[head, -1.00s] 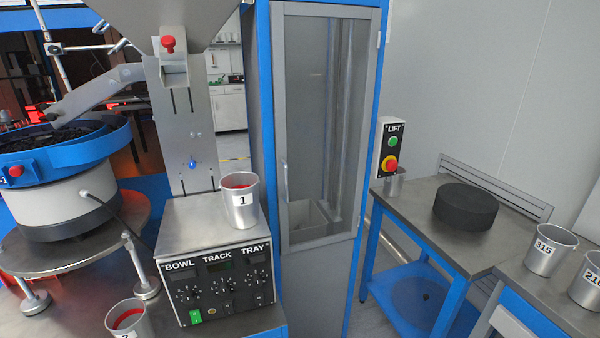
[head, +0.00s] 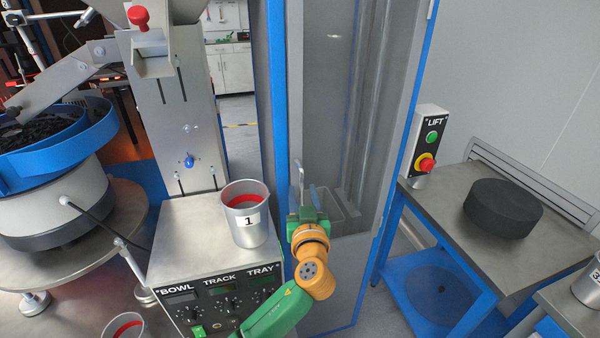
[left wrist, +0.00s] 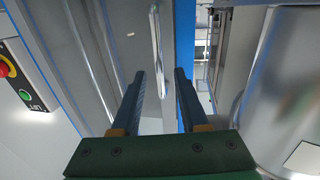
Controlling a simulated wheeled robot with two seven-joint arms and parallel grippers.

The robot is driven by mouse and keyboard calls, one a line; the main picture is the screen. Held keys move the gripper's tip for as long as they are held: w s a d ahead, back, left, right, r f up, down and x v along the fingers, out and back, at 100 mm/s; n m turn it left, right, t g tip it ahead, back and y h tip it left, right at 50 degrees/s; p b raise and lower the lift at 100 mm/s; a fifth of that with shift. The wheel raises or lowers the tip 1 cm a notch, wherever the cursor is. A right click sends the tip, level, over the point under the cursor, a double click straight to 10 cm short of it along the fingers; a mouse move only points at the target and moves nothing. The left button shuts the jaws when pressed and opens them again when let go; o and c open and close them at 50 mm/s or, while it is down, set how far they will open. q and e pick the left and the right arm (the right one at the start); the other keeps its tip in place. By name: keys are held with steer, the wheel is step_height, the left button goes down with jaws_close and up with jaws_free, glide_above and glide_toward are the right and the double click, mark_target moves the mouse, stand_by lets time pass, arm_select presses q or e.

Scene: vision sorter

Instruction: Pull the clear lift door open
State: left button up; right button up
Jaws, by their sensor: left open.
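The clear lift door (head: 345,100) stands in the blue-framed lift cabinet and looks shut in the head view. Its upright bar handle (head: 298,178) is on the door's left side. My left gripper (head: 307,200) is in front of the door at the handle's lower part. In the left wrist view the open fingers (left wrist: 160,82) point toward the door, and the handle (left wrist: 156,45) shows beyond and between the fingertips. I cannot tell whether the fingers touch it. The handle's lower end is partly hidden by the gripper in the head view. My right gripper is not in view.
A metal cup marked 1 (head: 247,222) stands on the control box (head: 175,245), close left of my left arm. The LIFT button panel (head: 431,143) is right of the door. A black round block (head: 503,207) lies on the right table (head: 440,205).

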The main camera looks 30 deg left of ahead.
mark_target(302, 184)
arm_select(q)
steer(key=shift+w+a+r+p, duration=0.1)
steer(key=shift+w+r+p, duration=0.1)
steer(key=shift+r, duration=0.2)
steer(key=shift+w+a+r+p, duration=0.1)
steer(key=shift+r+p, duration=0.05)
steer(key=shift+r, duration=0.25)
steer(key=shift+w+a+f, duration=0.3)
steer(key=shift+w+a, duration=0.2)
steer(key=shift+w, duration=0.1)
steer(key=shift+w+a+f, duration=0.25)
steer(key=shift+w+a, duration=0.2)
steer(key=shift+w, duration=0.1)
steer(key=shift+w+a+f, duration=0.1)
steer(key=shift+s+d, duration=0.2)
steer(key=shift+c, duration=0.9)
steer(key=shift+s+r, duration=0.1)
steer(key=shift+r, duration=0.1)
jaws_close()
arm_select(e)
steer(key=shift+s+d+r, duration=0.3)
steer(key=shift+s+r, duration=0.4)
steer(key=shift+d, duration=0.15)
